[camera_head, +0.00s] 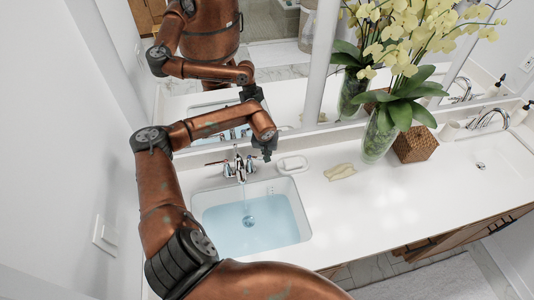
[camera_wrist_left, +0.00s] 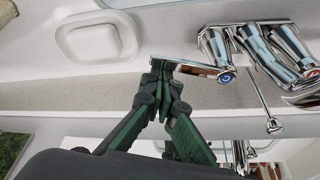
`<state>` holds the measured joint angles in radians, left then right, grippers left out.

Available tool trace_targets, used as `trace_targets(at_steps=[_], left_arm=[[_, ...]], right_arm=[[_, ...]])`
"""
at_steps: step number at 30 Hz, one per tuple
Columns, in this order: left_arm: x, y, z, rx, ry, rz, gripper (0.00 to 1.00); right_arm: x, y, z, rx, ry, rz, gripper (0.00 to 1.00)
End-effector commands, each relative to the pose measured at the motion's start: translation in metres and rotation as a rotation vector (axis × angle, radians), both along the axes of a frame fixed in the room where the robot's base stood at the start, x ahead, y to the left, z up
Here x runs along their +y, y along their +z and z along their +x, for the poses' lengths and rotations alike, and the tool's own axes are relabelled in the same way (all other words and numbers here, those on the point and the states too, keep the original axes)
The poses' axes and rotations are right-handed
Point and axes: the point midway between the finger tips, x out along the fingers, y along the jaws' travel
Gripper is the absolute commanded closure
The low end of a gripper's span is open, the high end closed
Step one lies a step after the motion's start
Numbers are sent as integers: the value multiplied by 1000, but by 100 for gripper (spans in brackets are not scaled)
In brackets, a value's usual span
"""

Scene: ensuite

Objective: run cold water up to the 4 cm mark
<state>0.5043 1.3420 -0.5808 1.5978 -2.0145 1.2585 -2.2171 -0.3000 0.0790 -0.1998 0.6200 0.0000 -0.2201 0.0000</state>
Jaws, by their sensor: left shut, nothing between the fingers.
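The sink basin (camera_head: 298,226) is set in the white counter and holds pale blue water (camera_head: 235,229). The chrome faucet (camera_head: 239,165) stands behind it, and a thin stream seems to fall from its spout. The wrist view shows the cold lever with a blue dot (camera_wrist_left: 226,75) and the other handle with a red mark (camera_wrist_left: 311,72). My left gripper (camera_head: 266,156) is shut and empty, right of the faucet. In the wrist view its fingertips (camera_wrist_left: 165,72) are at the cold lever's outer end; I cannot tell whether they touch. No depth mark is readable. My right gripper is out of view.
A white soap dish (camera_head: 292,164) sits just right of the faucet. The mirror is close behind. The counter front right of the basin is clear.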

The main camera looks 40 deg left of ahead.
Motion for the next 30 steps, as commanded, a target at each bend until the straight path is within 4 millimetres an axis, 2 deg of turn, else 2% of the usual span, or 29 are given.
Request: trace_targets(at_steps=[4, 7, 15, 21, 30], left_arm=[[0, 1, 0, 0, 1, 0, 100], [-1, 10, -1, -1, 0, 2, 100], [-10, 59, -9, -2, -2, 2, 100], [-15, 86, -17, -1, 1, 0, 100], [-16, 95, -22, 0, 4, 0, 100]], right_arm=[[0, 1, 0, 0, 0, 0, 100], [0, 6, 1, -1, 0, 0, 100], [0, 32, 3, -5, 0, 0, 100], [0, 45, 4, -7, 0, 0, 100], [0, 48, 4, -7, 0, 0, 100]])
